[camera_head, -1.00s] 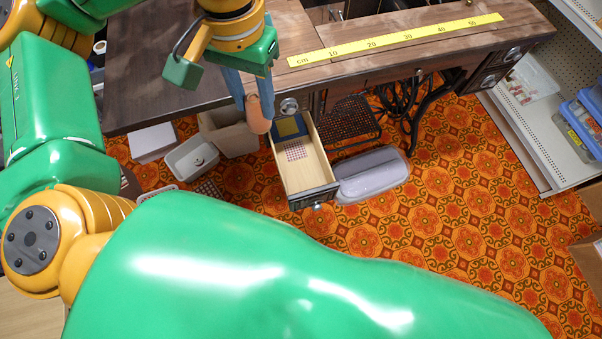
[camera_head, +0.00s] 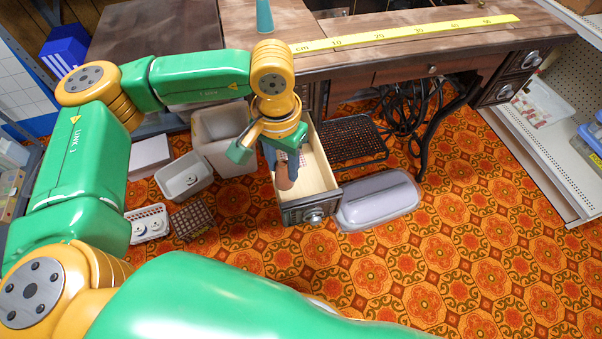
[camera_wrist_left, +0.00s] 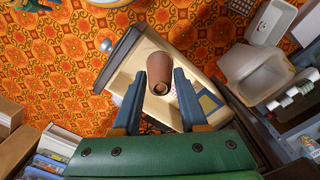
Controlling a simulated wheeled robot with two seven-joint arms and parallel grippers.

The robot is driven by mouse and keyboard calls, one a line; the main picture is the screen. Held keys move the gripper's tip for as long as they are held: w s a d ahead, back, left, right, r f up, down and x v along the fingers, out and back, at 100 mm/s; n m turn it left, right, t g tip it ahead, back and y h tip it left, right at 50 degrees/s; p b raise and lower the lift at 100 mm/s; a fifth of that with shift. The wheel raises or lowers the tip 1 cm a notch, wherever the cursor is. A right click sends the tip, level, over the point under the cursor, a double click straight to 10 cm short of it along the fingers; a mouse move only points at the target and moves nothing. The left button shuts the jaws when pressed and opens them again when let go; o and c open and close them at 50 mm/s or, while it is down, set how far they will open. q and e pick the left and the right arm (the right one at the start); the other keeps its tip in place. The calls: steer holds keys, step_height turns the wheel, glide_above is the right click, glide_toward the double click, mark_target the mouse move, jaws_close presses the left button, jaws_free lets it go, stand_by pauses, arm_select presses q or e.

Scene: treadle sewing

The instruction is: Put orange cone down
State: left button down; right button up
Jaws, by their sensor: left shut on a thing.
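My left gripper (camera_head: 284,164) is shut on the orange cone (camera_head: 285,178), a brownish-orange piece that points down over the open drawer (camera_head: 318,176). In the left wrist view the cone (camera_wrist_left: 159,68) sits between the two blue fingers, with the pale drawer floor behind it. I cannot tell whether the cone touches the drawer floor. The gripper hides part of the drawer's inside. My right gripper is not in view.
The drawer hangs from the wooden sewing table (camera_head: 400,42), which carries a yellow ruler (camera_head: 410,33) and a teal cone (camera_head: 264,17). Several bins, including a beige one (camera_head: 215,125), stand left.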

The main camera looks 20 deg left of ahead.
arm_select(q)
steer(key=w+d+f, duration=0.1)
steer(key=f, duration=0.1)
steer(key=w+f, duration=0.1)
steer(key=f, duration=0.1)
steer(key=w+d+f+b, duration=0.1)
steer(key=w+f, duration=0.1)
steer(key=shift+d+f, duration=0.15)
steer(key=shift+d, duration=0.2)
step_height(320, 180, down, 3)
steer(key=shift+s+r, duration=0.1)
steer(key=shift+r, duration=0.1)
steer(key=shift+f+b, duration=0.1)
steer(key=shift+b, duration=0.3)
steer(key=c, duration=0.9)
jaws_free()
steer(key=o, duration=0.5)
steer(key=shift+c, duration=0.2)
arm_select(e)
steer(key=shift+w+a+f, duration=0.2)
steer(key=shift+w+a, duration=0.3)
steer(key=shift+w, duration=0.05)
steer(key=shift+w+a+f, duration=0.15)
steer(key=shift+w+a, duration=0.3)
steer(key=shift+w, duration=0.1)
